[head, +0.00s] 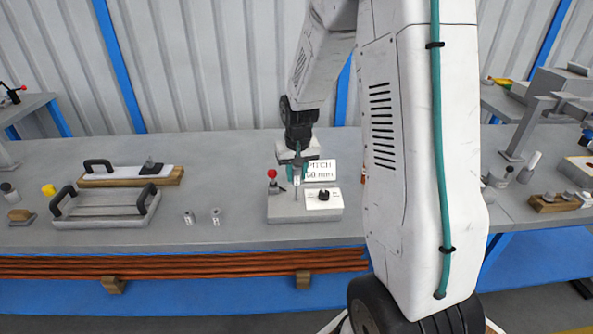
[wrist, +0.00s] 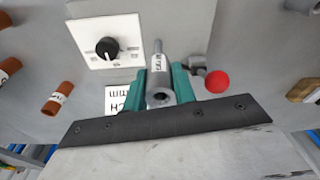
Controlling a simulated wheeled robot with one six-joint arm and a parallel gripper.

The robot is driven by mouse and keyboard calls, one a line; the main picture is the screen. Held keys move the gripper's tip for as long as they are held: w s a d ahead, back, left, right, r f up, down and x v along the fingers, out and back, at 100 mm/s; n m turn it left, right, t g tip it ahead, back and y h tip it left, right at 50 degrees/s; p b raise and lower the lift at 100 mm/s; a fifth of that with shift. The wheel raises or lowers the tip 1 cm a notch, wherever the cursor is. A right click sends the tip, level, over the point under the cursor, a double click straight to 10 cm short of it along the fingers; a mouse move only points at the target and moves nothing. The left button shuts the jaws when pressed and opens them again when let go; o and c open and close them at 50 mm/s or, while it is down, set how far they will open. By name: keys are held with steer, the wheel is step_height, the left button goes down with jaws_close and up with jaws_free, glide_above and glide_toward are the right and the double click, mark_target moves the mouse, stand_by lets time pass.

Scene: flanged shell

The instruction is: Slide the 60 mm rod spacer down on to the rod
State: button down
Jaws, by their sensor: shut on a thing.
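My gripper (head: 297,172) is shut on a grey cylindrical spacer with a white printed label. In the wrist view the spacer (wrist: 160,88) sits between the teal fingers (wrist: 160,84), its open bore facing the camera. A thin grey rod (wrist: 158,46) shows beyond the spacer's far end, roughly in line with it. In the head view the spacer (head: 297,182) hangs upright above the grey fixture block (head: 285,212). I cannot tell whether the rod's tip is inside the bore.
A red ball knob (head: 272,174) stands close left of the gripper. A dial panel (head: 324,199) and a pitch sign (head: 320,170) are close right.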

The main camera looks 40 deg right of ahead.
mark_target(296, 181)
steer(key=shift+f, duration=3.3)
steer(key=shift+r, duration=3.9)
steer(key=shift+f, duration=2.3)
